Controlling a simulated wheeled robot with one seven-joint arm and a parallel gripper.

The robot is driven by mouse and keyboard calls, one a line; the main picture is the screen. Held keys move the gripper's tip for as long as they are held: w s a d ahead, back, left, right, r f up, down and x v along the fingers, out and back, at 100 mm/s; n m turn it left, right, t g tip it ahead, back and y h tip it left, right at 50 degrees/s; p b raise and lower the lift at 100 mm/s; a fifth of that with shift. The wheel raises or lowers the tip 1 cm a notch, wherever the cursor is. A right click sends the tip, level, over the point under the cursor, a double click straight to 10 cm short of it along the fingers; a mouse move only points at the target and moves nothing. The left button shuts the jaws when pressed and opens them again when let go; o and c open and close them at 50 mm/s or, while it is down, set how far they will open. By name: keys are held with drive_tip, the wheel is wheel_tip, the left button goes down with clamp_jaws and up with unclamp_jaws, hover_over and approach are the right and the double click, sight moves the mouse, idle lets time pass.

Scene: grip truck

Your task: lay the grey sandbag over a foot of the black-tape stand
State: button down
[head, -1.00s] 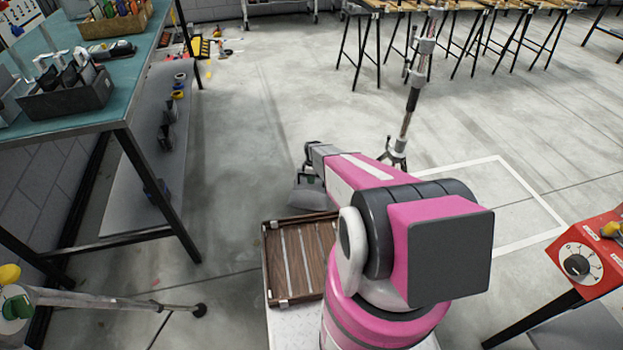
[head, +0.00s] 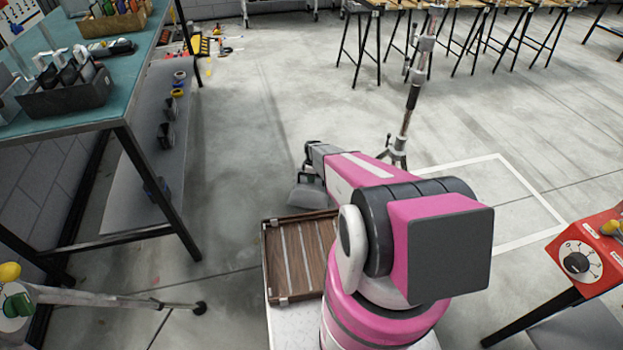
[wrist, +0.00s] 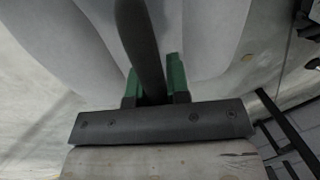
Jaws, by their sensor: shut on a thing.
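The grey sandbag (head: 306,196) hangs beside the end of my arm in the head view, left of the black-tape stand. In the wrist view the pale bag (wrist: 60,45) fills much of the upper picture. The green fingers of my gripper (wrist: 156,82) are shut on the bag's dark strap (wrist: 138,35). In the head view my arm hides part of the gripper. The black-tape stand (head: 413,97) is upright on the floor beyond my arm, with a black band on its pole. Its feet show near the floor, partly hidden by my arm.
A wooden slatted tray (head: 283,265) is at my front left. A workbench (head: 60,122) stands at left, with another stand's leg (head: 110,298) low in front. A red box (head: 588,255) stands at right. Open floor (head: 270,110) and a white floor outline (head: 530,188) lie ahead.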

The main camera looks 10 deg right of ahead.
drive_tip(key=shift+f, duration=2.5)
idle(0.4)
